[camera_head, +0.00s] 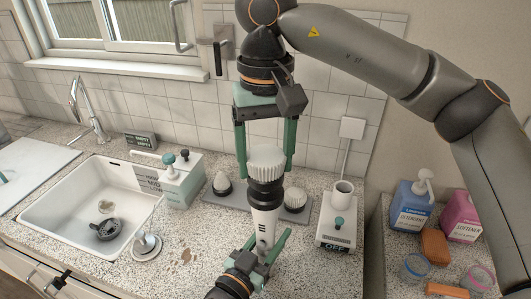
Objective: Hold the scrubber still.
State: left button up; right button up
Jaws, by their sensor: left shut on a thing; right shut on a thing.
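The scrubber (265,198) is held upright over the counter, with a white ribbed head on top, a black collar and a white handle below. My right gripper (266,165) comes down from above, its green fingers on both sides of the white head, shut on it. My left gripper (264,250) comes up from the bottom, its green fingers shut on the lower part of the white handle. The handle's lower end is partly hidden by the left gripper.
A grey mat (225,202) behind the scrubber carries white brush heads (222,184). A white sink (60,215) lies left, with a dispenser box (182,180) beside it. A device marked OFF (338,230) stands right. Blue (411,207) and pink (460,218) bottles stand farther right.

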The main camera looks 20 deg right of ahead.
aim_at(266, 155)
jog(key=shift+f, duration=1)
jog(key=o, duration=1.3)
notch_tip(266, 155, up, 12)
jog(key=shift+r, duration=0.1)
